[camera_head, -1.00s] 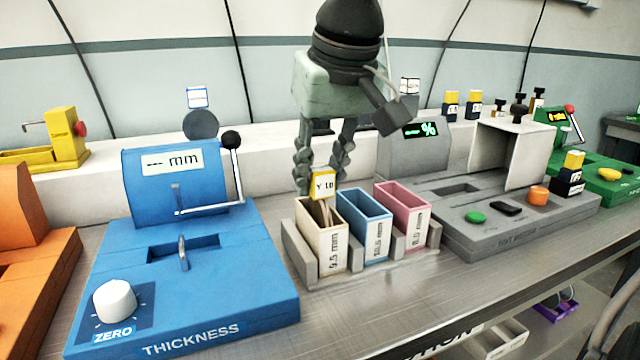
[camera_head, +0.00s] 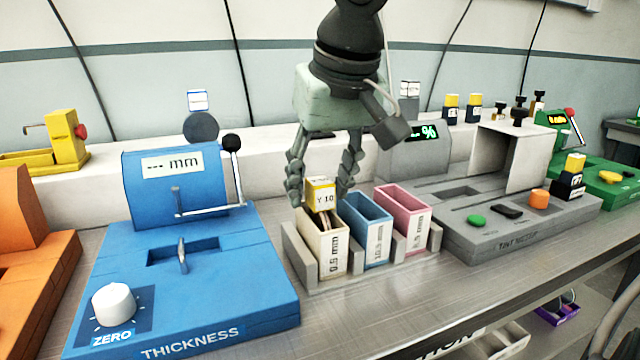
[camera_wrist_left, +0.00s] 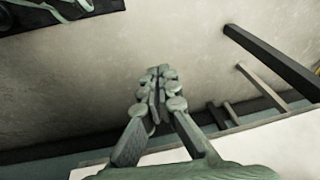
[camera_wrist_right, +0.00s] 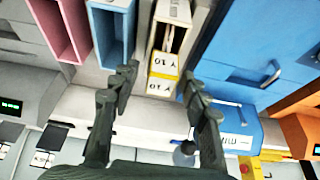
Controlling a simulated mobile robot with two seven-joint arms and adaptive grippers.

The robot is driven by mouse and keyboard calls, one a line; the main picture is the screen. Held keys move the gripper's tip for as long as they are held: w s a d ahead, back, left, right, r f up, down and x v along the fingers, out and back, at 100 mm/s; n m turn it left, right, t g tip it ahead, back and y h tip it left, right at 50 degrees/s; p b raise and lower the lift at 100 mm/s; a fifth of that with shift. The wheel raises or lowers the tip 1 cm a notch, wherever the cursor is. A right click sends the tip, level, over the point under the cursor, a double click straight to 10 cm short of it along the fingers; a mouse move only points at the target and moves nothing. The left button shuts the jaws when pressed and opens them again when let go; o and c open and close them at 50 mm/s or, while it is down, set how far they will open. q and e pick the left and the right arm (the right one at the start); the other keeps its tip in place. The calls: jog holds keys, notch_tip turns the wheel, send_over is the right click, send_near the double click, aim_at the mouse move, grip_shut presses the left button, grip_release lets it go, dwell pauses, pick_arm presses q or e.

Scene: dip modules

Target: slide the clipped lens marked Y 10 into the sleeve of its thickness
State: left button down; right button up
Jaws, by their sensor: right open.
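The yellow-and-white clip marked Y 10 (camera_head: 320,193) sits at the mouth of the cream sleeve (camera_head: 333,258), labelled 9.5 mm, with its lens down inside. In the right wrist view the clip (camera_wrist_right: 163,80) shows at the sleeve's end. My right gripper (camera_head: 320,197) is open, with a finger on each side of the clip and apart from it. A blue sleeve (camera_head: 378,250) and a pink sleeve (camera_head: 414,235) stand to the right in the same grey rack; their labels are hard to read. My left gripper (camera_wrist_left: 158,85) is shut and empty in the left wrist view.
The blue thickness gauge (camera_head: 190,290), with a lever and a white zero knob, stands left of the rack. The grey tint machine (camera_head: 520,225) stands right of it. Other clipped lenses (camera_head: 462,105) stand behind. Bare table (camera_head: 380,310) lies in front of the rack.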

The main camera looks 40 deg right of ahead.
pick_arm(q)
jog(key=shift+s+a+f+p, duration=0.1)
jog(key=shift+s+f+p, duration=0.15)
jog(key=shift+f, duration=0.5)
jog(key=shift+s+f+p, duration=0.25)
jog(key=shift+s+f, duration=0.05)
jog(key=shift+f, duration=0.5)
jog(key=shift+s+a+f+p, duration=0.1)
jog(key=shift+s+f+p, duration=0.15)
jog(key=shift+f, duration=0.5)
pick_arm(e)
jog(key=v, duration=1.2)
jog(key=shift+f, duration=0.1)
